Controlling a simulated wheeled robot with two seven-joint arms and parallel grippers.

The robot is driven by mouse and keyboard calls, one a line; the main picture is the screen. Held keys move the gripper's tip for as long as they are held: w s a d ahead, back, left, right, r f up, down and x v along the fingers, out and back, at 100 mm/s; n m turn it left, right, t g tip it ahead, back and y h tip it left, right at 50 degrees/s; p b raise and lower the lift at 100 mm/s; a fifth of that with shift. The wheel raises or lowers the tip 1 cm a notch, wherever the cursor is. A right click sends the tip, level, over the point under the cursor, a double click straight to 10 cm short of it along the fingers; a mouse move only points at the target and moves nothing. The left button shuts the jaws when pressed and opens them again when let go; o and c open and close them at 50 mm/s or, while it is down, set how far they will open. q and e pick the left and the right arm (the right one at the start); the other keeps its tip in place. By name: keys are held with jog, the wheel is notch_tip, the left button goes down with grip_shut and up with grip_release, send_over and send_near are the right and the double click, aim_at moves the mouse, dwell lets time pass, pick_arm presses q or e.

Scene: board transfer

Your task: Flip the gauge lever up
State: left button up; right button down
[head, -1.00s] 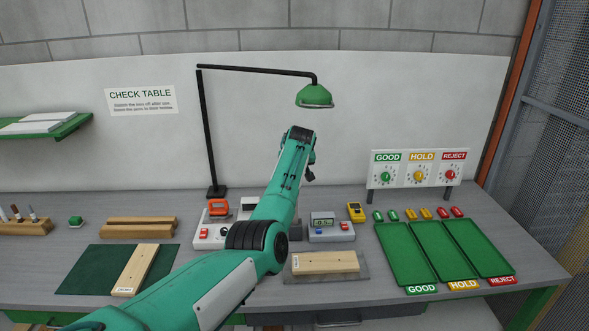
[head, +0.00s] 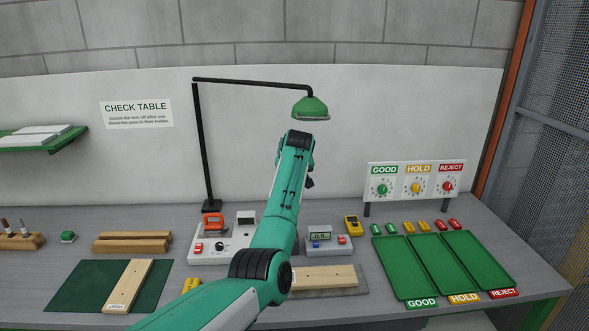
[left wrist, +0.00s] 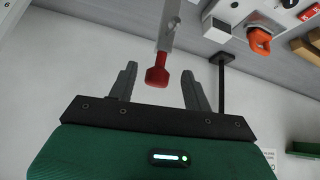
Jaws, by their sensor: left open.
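In the left wrist view, a red-tipped lever (left wrist: 157,76) on a grey stem reaches between the two dark fingers of my left gripper (left wrist: 159,70). The fingers are open, with a gap on each side of the red tip. In the head view my green left arm covers the lever and most of the area behind it. A small dark part of the left gripper (head: 309,182) shows beyond the arm's end, below the lamp. Whether the lever stands up or down is hard to tell, as the wrist view is turned over. My right gripper is out of view.
A lamp (head: 310,108) hangs close above my arm on a black post (head: 205,150). A white control box (head: 208,255) and a meter with a display (head: 321,242) flank the arm. Green trays (head: 405,275) lie at right. A wooden board (head: 125,285) lies on a dark mat at left.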

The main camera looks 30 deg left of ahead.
pick_arm(q)
jog(key=b+v, duration=0.2)
jog(key=v, duration=0.7)
jog(key=shift+b, duration=0.35)
jog(key=shift+s+f, duration=0.1)
